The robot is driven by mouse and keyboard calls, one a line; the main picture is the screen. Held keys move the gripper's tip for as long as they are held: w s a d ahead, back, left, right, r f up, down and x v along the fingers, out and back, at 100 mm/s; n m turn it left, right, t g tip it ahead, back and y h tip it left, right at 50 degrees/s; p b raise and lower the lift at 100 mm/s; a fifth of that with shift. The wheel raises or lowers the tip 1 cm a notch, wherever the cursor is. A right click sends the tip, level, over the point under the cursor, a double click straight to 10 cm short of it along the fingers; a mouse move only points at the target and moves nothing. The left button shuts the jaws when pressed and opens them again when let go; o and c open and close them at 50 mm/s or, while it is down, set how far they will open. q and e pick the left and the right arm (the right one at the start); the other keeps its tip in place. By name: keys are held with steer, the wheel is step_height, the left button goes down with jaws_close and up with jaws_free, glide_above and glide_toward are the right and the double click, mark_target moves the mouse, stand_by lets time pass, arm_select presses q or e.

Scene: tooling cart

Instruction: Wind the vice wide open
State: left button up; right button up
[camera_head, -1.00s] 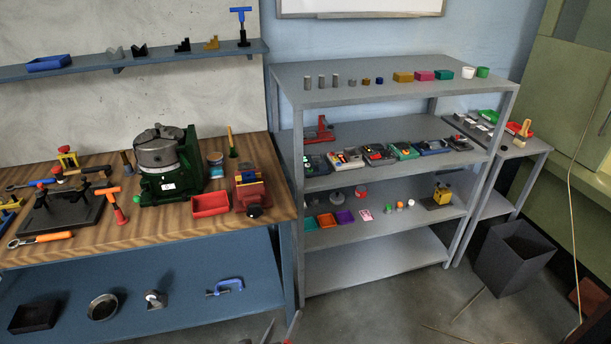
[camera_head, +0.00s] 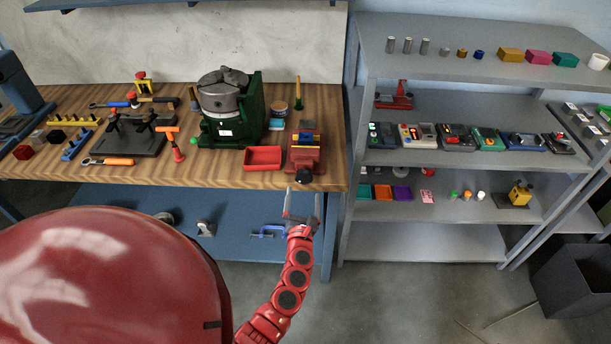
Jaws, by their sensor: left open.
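A red bench vice (camera_head: 304,153) stands near the right front corner of the wooden bench. Something yellow and blue shows at its top, by the jaws; I cannot tell how wide the jaws stand. A black round handle or knob (camera_head: 304,176) faces forward at the bench's front edge. My left gripper (camera_head: 302,201) is open, its two grey fingers pointing up towards the knob from just below and in front. In the picture the fingertips lie close under the knob; contact cannot be made out. My right gripper is out of view.
A red tray (camera_head: 263,158) and a green machine with a grey chuck (camera_head: 221,97) stand left of the vice. A blue clamp (camera_head: 267,232) lies on the lower shelf. A grey shelf unit (camera_head: 424,187) stands close on the right. Another red vice-like tool (camera_head: 396,99) sits there.

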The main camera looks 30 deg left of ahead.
mark_target(304, 178)
arm_select(q)
steer(key=b+x, duration=0.1)
steer(key=x, duration=0.8)
steer(key=shift+r+b, duration=0.1)
steer(key=shift+b, duration=0.3)
steer(key=shift+c, duration=0.3)
